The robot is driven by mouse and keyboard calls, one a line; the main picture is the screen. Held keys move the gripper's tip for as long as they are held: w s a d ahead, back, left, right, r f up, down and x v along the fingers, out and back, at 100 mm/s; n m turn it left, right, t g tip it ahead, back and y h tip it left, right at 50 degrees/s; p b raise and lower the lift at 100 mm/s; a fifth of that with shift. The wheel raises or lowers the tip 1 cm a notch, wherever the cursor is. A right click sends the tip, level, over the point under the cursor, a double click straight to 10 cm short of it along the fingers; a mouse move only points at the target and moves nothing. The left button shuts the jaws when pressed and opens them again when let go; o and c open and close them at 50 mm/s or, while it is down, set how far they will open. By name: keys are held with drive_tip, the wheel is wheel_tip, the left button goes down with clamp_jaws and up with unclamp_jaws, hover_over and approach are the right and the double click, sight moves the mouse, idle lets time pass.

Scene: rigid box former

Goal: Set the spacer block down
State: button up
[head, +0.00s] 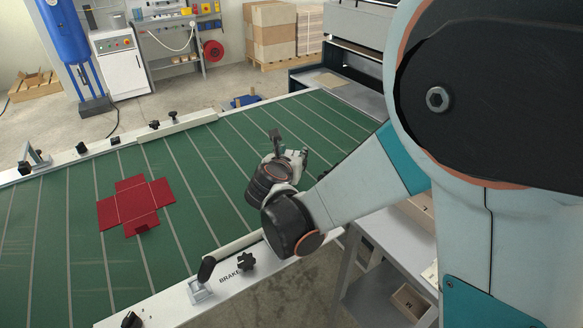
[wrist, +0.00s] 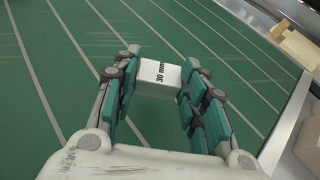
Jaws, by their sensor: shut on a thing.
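The spacer block (wrist: 158,80) is a small white block marked "30 mm". It sits between the two teal-padded fingers of my gripper (wrist: 160,88) in the wrist view, and the fingers are shut on it. Green belt surface with pale lines (wrist: 55,50) shows beyond and below the block. I cannot tell whether the block touches the belt. In the head view my gripper (head: 296,158) is over the right part of the green belt table (head: 215,165). The block is hidden there by my wrist and fingers.
A red cross-shaped box blank (head: 135,204) lies flat on the belt at the left. A brake lever and knob (head: 245,262) stand on the near white rail. Black knobs (head: 155,124) line the far rail. The belt between the red blank and my gripper is clear.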

drive_tip(key=shift+f+b, duration=1.55)
drive_tip(key=shift+f, duration=0.8)
drive_tip(key=shift+r, duration=0.15)
drive_tip(key=o, duration=1.1)
drive_tip(key=shift+s, duration=0.15)
drive_tip(key=p+v, duration=0.4)
drive_tip(key=v, duration=0.7)
drive_tip(key=shift+s+r+p, duration=0.25)
drive_tip(key=shift+s+p, duration=0.05)
drive_tip(key=shift+s, duration=0.05)
